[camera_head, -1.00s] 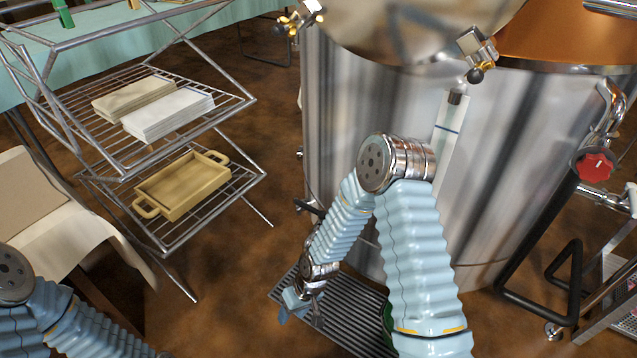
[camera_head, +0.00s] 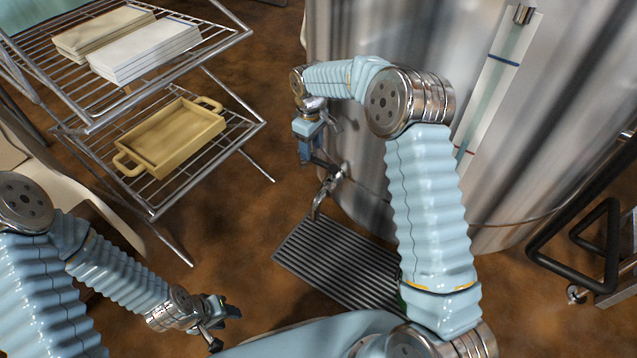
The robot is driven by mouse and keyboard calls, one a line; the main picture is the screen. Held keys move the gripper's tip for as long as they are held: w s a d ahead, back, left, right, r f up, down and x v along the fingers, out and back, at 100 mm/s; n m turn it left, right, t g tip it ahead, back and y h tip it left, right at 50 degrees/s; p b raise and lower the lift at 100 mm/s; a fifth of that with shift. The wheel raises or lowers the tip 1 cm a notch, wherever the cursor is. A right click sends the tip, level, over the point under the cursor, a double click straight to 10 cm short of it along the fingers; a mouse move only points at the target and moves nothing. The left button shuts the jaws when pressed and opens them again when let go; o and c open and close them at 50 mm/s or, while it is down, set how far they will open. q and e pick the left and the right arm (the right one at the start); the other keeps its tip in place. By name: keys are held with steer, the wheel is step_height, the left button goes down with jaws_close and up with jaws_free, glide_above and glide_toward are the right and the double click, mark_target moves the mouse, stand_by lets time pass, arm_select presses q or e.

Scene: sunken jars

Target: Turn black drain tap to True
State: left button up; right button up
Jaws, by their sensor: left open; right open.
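The drain tap (camera_head: 328,186) sticks out low on the side of the big steel vat (camera_head: 400,190). It has a shiny metal spout pointing down and a dark part at its top that may be the lever. My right gripper (camera_head: 311,153) is open, pointing down just above and left of the tap, and partly hides its top. I cannot tell whether it touches the lever. My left gripper (camera_head: 226,328) is open and empty, low over the floor and away from the tap.
A slatted floor drain (camera_head: 335,262) lies below the tap. A wire rack (camera_head: 150,210) at left holds a tan tray (camera_head: 172,138) and folded cloths (camera_head: 145,50). A black tubular frame (camera_head: 590,235) stands at right. The brown floor between rack and vat is clear.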

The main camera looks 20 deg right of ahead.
mark_target(319, 162)
step_height(319, 162, down, 2)
steer(key=shift+f+b, duration=0.2)
steer(key=shift+b, duration=0.35)
steer(key=shift+r, duration=0.15)
steer(key=shift+f, duration=0.85)
arm_select(q)
step_height(319, 162, down, 2)
steer(key=shift+f, duration=0.2)
